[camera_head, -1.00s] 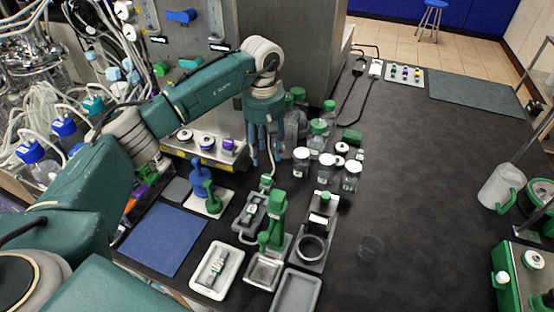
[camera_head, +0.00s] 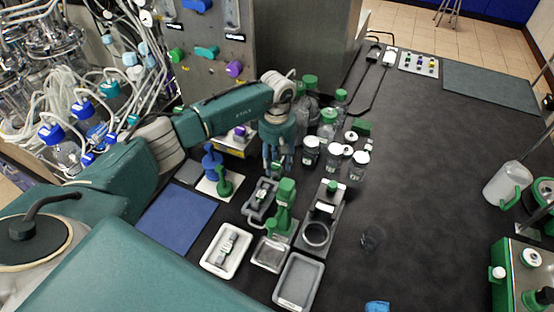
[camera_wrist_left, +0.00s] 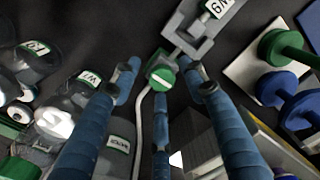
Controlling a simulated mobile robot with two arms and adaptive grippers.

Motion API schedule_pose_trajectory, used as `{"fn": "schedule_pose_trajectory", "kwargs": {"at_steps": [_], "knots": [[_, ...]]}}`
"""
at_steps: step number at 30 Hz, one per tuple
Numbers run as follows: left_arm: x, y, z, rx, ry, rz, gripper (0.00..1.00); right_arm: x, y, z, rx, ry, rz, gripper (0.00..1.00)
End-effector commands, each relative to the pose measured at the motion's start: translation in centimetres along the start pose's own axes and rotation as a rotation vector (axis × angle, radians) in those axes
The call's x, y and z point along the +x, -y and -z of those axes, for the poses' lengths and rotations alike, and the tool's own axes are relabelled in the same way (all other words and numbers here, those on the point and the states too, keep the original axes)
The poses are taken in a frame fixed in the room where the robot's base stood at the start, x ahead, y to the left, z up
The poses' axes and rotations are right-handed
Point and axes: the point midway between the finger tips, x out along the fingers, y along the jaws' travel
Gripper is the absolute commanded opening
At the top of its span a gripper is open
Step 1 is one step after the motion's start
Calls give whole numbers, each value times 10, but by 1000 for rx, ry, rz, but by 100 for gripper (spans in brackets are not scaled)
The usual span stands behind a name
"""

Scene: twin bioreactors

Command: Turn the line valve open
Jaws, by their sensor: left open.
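The line valve shows in the left wrist view as a small green knob (camera_wrist_left: 160,77) with a white stripe. It sits at the end of a grey fitting (camera_wrist_left: 190,38), and a pale tube runs down from beside it. My left gripper (camera_wrist_left: 164,80) is open, its blue fingers spread around the knob with visible gaps at the sides. I cannot tell whether any finger touches it. In the head view, my left gripper (camera_head: 278,168) points down over the far end of the grey fitting (camera_head: 261,198) and largely hides the knob. My right gripper is not in view.
Lidded bottles (camera_head: 334,155) stand close to the right of the gripper. Blue and green knobs on a white plate (camera_head: 207,188) are to its left. A green upright device (camera_head: 286,195) and trays (camera_head: 299,282) are nearer. The bench at right is mostly clear.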

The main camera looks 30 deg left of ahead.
Motion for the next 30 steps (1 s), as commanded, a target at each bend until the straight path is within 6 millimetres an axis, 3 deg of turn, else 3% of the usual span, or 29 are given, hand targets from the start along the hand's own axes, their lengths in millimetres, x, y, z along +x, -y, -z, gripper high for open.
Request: {"fn": "schedule_pose_trajectory", "kwargs": {"at_steps": [5, 12, 30], "knots": [[0, 0, 0, 0, 0, 0, 43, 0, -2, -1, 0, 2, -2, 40], [0, 0, 0, 0, 1, 1, 0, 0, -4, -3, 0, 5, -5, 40], [4, 0, -2, -86, 4, 3, 0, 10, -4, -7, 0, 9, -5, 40]]}}
